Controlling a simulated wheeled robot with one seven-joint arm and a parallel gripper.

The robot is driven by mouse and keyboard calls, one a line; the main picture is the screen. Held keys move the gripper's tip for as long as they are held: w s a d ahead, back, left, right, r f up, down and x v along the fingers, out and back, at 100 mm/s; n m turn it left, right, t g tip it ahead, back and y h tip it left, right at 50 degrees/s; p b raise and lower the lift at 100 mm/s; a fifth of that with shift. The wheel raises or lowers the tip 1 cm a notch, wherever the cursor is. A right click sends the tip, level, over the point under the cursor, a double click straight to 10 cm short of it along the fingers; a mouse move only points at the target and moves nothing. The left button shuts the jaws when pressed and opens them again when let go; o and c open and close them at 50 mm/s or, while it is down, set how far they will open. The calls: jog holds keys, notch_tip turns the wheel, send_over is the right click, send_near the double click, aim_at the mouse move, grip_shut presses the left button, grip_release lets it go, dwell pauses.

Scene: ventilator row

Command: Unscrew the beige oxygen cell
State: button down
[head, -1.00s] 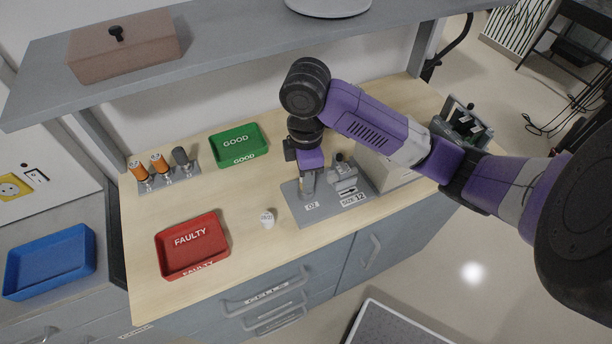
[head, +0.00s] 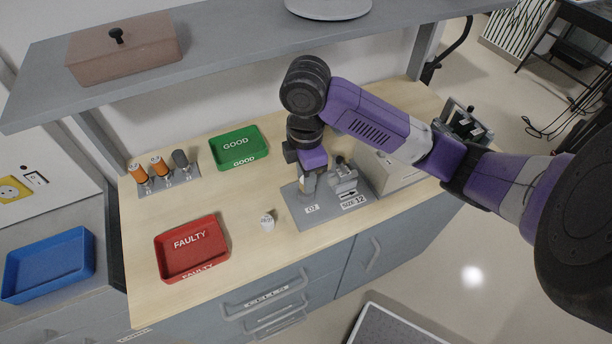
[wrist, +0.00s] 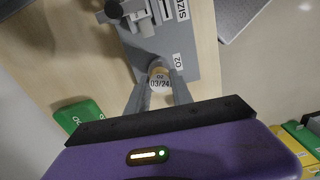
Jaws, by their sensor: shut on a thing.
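The beige oxygen cell (wrist: 158,72) stands at the O2 position of the grey mounting plate (wrist: 202,62). In the head view my gripper (head: 308,186) points down at the plate (head: 327,210) and mostly hides the cell. Whether the cell's thread is engaged cannot be seen.
A grey valve-like fitting (head: 343,178) sits close right of my gripper. A red FAULTY tray (head: 192,265), a green GOOD tray (head: 238,160) and a small white labelled item (head: 267,222) are left. A rack (head: 168,180) holds two orange-topped cells and a grey-topped one. A shelf (head: 230,50) hangs above.

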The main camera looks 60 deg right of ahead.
jog(key=shift+r+p, duration=1.2)
jog(key=shift+r, duration=0.15)
